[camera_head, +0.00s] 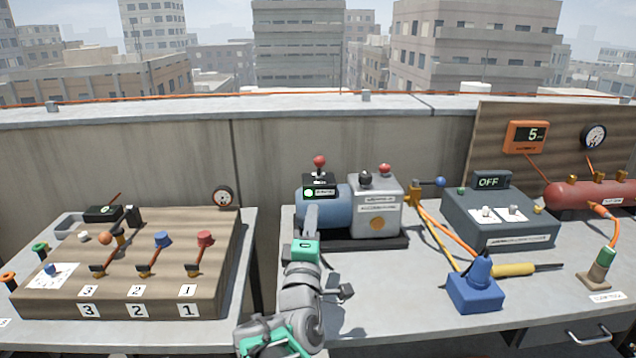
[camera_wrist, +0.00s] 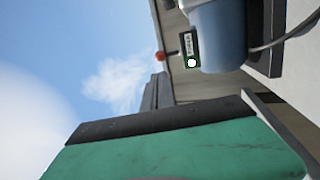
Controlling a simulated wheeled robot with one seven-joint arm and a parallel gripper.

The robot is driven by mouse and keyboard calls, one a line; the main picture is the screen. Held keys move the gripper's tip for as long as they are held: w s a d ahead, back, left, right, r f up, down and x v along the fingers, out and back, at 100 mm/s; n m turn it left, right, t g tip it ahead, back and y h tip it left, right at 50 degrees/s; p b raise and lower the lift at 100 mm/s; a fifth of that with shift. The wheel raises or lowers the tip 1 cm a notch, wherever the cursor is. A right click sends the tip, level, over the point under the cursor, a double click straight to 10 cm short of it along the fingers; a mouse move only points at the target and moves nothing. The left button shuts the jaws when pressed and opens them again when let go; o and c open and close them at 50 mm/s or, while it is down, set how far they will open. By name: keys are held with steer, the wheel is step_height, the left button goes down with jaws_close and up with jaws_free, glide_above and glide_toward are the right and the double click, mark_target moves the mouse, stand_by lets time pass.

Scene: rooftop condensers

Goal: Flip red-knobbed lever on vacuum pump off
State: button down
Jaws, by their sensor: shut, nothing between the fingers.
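The vacuum pump has a blue motor (camera_head: 340,208) and a grey block (camera_head: 377,208) on a black base. A lever with a red knob (camera_head: 319,160) stands up from the black switch box (camera_head: 320,187) on the motor, whose front plate shows a lit round spot. My gripper (camera_head: 311,210) is shut and empty, in front of the motor and below the switch box. In the wrist view the red knob (camera_wrist: 159,56) and lever appear just beyond my grey fingers (camera_wrist: 157,92), apart from them as far as I can tell. The blue motor (camera_wrist: 222,35) is to the right.
The grey block carries a black knob (camera_head: 365,178) and another red knob (camera_head: 384,169). Right are yellow and orange hoses, a box reading OFF (camera_head: 490,181), a blue device (camera_head: 474,287) and a red tank (camera_head: 590,194). Left is a wooden panel (camera_head: 130,275) with several levers.

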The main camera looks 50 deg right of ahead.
mark_target(319, 165)
steer(key=p+x, duration=0.2)
steer(key=x, duration=1.2)
steer(key=shift+w+p, duration=0.15)
steer(key=shift+p, duration=0.2)
